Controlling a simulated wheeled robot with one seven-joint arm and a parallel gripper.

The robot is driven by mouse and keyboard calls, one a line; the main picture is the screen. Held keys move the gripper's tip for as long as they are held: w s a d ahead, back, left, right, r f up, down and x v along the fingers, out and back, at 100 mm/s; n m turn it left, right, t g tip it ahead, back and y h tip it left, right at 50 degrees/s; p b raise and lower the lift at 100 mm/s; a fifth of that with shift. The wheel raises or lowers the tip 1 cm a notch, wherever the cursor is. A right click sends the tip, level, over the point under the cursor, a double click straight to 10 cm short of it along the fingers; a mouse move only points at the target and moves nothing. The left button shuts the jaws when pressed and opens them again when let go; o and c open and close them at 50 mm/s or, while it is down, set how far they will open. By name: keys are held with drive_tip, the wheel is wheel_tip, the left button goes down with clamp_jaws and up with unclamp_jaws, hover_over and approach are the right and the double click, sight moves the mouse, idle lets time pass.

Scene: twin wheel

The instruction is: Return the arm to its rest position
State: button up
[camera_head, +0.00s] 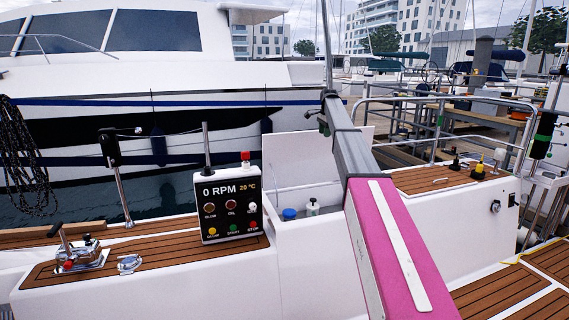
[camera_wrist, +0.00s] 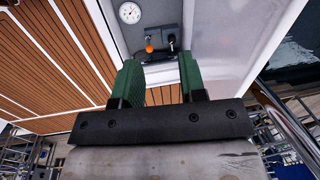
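My gripper (camera_wrist: 158,74) shows in the wrist view with two green ridged fingers on a dark mount. The fingers stand apart, with nothing held between them. In the head view my pink and grey arm reaches from the lower right up to the middle.
The control panel (camera_head: 229,205) reads 0 RPM and stands on the teak-topped ledge. The wrist view shows a gauge (camera_wrist: 129,13) and an orange knob (camera_wrist: 149,46). A metal railing (camera_head: 450,100) stands at right.

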drive_tip(key=s+f+n, duration=0.7)
drive_tip(key=s+f, duration=2)
drive_tip(key=f, duration=0.1)
drive_tip(key=s+f+n, duration=0.2)
drive_tip(key=s+f, duration=0.2)
drive_tip(key=s, duration=0.5)
drive_tip(key=s+f+n+g, duration=0.1)
drive_tip(key=s+f, duration=0.3)
drive_tip(key=s, duration=0.5)
drive_tip(key=s+a+f+n, duration=0.1)
drive_tip(key=s+f+n, duration=0.2)
drive_tip(key=s, duration=0.7)
wheel_tip(320, 180, down, 2)
drive_tip(key=shift+f+g, duration=0.1)
drive_tip(key=shift+g, duration=0.2)
